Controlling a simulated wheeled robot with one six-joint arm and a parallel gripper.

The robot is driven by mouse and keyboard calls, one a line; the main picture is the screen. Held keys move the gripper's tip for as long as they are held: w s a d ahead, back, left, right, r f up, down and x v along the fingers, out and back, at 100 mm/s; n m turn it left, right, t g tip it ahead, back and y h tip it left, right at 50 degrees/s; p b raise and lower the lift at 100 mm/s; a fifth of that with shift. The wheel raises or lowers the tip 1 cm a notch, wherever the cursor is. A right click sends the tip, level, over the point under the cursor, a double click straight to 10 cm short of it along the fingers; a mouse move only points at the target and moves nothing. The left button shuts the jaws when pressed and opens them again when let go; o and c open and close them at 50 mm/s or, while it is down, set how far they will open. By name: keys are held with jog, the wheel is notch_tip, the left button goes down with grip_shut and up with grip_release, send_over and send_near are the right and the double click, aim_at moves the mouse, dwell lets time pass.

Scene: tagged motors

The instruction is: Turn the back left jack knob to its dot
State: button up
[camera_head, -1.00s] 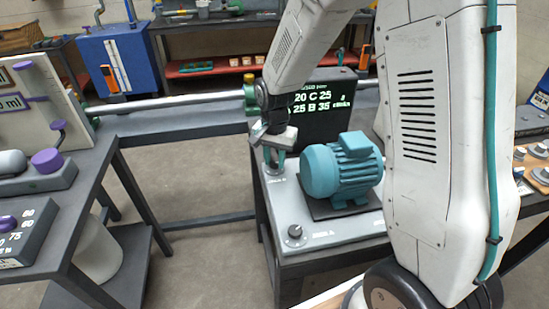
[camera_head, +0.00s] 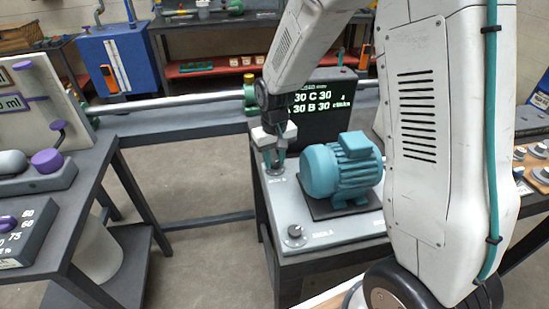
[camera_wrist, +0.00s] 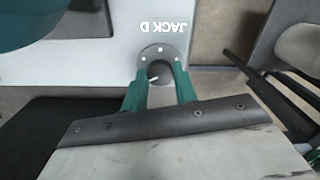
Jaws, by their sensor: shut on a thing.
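The back left jack knob (camera_wrist: 158,71) is a dark round knob with a white pointer line, on a grey plate marked "JACK D" in the wrist view. Small light dots lie around its rim. My gripper (camera_wrist: 159,80) is shut on this knob, with a teal finger on each side. In the head view my gripper (camera_head: 274,165) reaches down onto the bench's back left corner, mostly covering the knob. The teal motor (camera_head: 342,170) sits on a dark pad just right of the gripper.
Another knob (camera_head: 295,232) is at the bench's front left. A left table (camera_head: 75,200) stands across a floor gap. My arm hides the bench's right side.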

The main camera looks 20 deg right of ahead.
aim_at(274, 162)
jog(key=shift+n, duration=0.5)
jog(key=o, duration=1)
jog(key=shift+c, duration=0.2)
jog(key=shift+r, duration=3.95)
